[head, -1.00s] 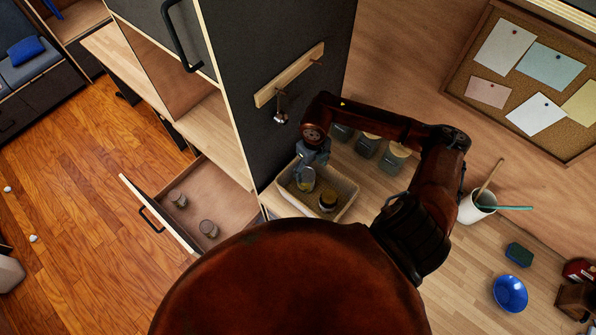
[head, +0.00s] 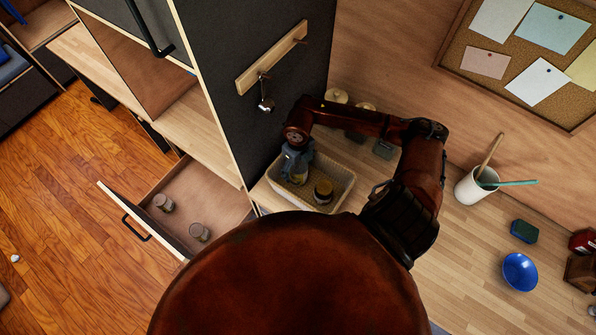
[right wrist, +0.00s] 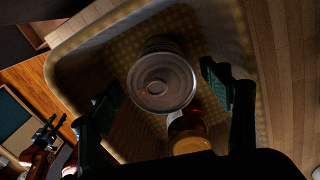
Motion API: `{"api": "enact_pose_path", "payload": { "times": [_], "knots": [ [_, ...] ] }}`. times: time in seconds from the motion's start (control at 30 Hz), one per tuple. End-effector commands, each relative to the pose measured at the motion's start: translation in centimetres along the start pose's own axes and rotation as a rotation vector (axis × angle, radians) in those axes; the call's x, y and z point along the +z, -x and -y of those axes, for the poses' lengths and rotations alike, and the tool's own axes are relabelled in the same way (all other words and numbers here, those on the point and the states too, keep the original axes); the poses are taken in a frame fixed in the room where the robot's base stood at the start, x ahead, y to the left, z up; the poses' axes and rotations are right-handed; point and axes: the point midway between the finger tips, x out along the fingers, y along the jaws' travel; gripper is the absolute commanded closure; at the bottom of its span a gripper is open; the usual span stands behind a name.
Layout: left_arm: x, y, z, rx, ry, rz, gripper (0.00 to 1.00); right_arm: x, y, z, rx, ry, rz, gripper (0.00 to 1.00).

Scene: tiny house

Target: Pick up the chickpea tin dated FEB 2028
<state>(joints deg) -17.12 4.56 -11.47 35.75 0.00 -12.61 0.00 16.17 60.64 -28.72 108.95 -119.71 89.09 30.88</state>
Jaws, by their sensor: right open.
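A tin with a round metal ring-pull lid (right wrist: 161,82) stands in a pale basket (right wrist: 62,72) in the right wrist view. Its side is mostly hidden and no date can be read. My right gripper (right wrist: 162,92) is open, with one finger on either side of the tin and a gap to each. In the head view my right gripper (head: 294,172) points down into the basket (head: 346,184), which stands on the counter beside the dark cabinet. A dark gripper on a red arm (right wrist: 42,138), seemingly my left, shows small at the left of the wrist view.
A jar with an amber lid (right wrist: 192,142) stands close to the tin. A dark jar (head: 323,191) shows in the basket in the head view. An open drawer (head: 222,196) holds two small cylinders. Canisters (head: 384,149) stand behind my arm. The counter's right holds a blue bowl (head: 519,271).

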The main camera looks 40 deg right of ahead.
Motion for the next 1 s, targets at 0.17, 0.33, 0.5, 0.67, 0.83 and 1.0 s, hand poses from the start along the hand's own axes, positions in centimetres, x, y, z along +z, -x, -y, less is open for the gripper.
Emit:
{"api": "enact_pose_path", "payload": {
  "times": [0.17, 0.33, 0.5, 0.67, 0.83, 1.0],
  "knots": [
    [-0.2, 1.5, 0.1, 0.0, 0.0, -0.001, 0.6, 0.4, -2.5, 0.2, 0.002, 0.0, -0.004, 0.28],
    [-0.1, 1.7, 0.1, 0.0, 0.0, 0.0, 0.6, 0.3, -4.1, 0.3, 0.0, 0.002, -0.003, 0.28],
    [0.0, 1.6, 0.1, 0.0, 0.0, 0.003, 0.6, 0.4, -4.2, 0.3, 0.0, 0.003, -0.001, 0.28],
    [0.1, 1.6, 0.1, 0.0, 0.0, 0.004, 0.6, 0.4, -4.2, 0.3, 0.0, 0.003, -0.001, 0.35],
    [0.1, 1.6, 0.1, 0.0, 0.0, 0.004, 0.6, 0.4, -4.2, 0.3, 0.0, 0.003, -0.001, 0.47],
    [0.2, 1.6, 0.1, 0.0, 0.001, 0.005, 0.6, 0.4, -4.2, 0.3, 0.0, 0.002, -0.001, 0.58]
  ]
}}
